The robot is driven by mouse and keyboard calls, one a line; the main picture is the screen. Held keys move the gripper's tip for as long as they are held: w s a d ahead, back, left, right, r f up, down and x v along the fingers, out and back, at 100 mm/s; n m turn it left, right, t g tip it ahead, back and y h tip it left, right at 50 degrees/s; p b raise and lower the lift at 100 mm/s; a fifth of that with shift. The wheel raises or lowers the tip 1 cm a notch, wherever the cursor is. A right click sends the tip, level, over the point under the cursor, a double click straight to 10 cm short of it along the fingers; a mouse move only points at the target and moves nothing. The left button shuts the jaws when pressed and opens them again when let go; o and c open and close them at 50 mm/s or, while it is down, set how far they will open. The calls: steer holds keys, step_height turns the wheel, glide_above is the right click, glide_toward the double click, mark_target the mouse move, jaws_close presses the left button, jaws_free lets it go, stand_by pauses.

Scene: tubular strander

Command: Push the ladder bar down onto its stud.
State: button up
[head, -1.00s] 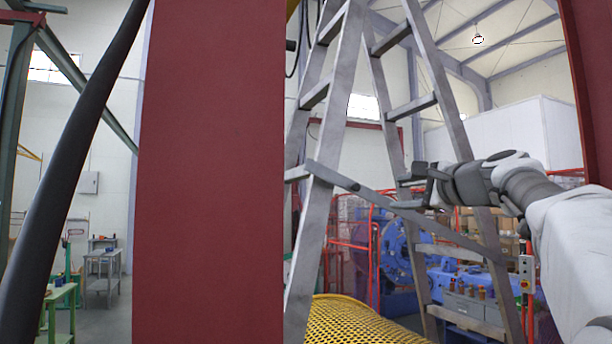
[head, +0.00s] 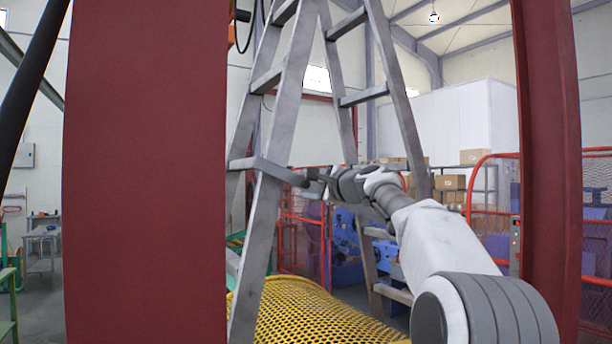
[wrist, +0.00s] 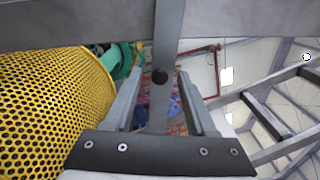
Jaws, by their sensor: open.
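The ladder bar (head: 284,174) is a narrow grey metal strip. In the head view it runs from the near leg of the stepladder (head: 271,215) down to the right, and its farther part is hidden behind my gripper (head: 316,186) and arm. A wide grey ladder rail (wrist: 70,22) crosses the top of that view. I cannot make out the stud.
A yellow perforated guard (head: 300,312) lies below the ladder, and shows at left in the wrist view. Red posts stand left (head: 147,180) and right (head: 550,150) of my arm. Behind are red mesh fencing (head: 493,230), blue machinery and shelved boxes (head: 450,183).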

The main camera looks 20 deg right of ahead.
steer(key=shift+w+a+p, duration=0.2)
steer(key=shift+w+p, duration=0.1)
steer(key=shift+w, duration=0.75)
jaws_close()
stand_by(0.7)
